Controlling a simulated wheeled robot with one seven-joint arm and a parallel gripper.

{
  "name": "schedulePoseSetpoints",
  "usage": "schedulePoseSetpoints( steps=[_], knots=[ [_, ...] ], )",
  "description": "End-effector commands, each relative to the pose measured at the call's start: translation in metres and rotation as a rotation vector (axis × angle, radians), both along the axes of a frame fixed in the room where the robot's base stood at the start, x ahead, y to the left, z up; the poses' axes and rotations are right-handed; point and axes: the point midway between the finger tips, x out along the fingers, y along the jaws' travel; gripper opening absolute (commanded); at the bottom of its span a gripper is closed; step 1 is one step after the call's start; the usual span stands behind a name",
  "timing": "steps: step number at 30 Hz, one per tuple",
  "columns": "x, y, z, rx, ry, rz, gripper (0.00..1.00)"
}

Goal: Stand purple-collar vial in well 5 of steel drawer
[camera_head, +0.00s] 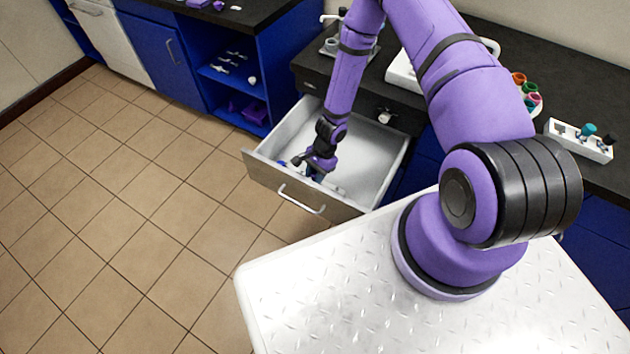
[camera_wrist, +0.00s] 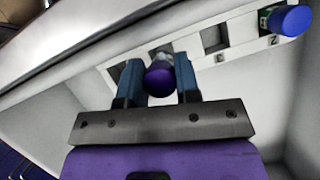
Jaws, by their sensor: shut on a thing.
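The steel drawer (camera_head: 372,162) stands open, and my gripper (camera_head: 316,172) reaches down into it near its front panel. In the wrist view, my gripper (camera_wrist: 158,76) is shut on the purple-collar vial (camera_wrist: 159,79), with a blue finger on each side. The vial's purple top faces the camera; its lower part is mostly hidden. Behind it runs a white rack (camera_wrist: 240,36) with square dark wells. The vial is in line with the rack's row, but I cannot tell how deep it sits. An empty well (camera_wrist: 213,39) shows to its right.
A blue-capped vial (camera_wrist: 290,20) stands at the right end of the rack in the wrist view. The drawer's front wall (camera_wrist: 90,48) runs close by. On the counter stands a white rack (camera_head: 580,140) with capped vials. The drawer's back floor is bare.

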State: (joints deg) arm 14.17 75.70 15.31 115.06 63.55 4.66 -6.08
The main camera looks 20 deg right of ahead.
Motion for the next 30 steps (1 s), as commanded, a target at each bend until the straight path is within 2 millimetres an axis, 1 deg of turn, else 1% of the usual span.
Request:
schedulePoseSetpoints(
  steps=[6,9,20,21,23,24,30],
  knots=[
    [-0.001,0.000,-0.028,0.001,0.002,-0.001,0.08],
    [0.000,0.000,-0.036,0.000,0.000,-0.001,0.08],
    [0.000,0.000,-0.040,0.000,0.000,-0.001,0.08],
    [0.000,0.000,-0.040,0.000,0.000,-0.001,0.37],
    [0.000,0.000,-0.040,0.000,0.000,-0.001,0.51],
    [0.000,0.000,-0.039,0.000,0.000,-0.001,0.56],
    [0.000,0.000,-0.039,0.000,0.000,0.000,0.56]
  ],
)
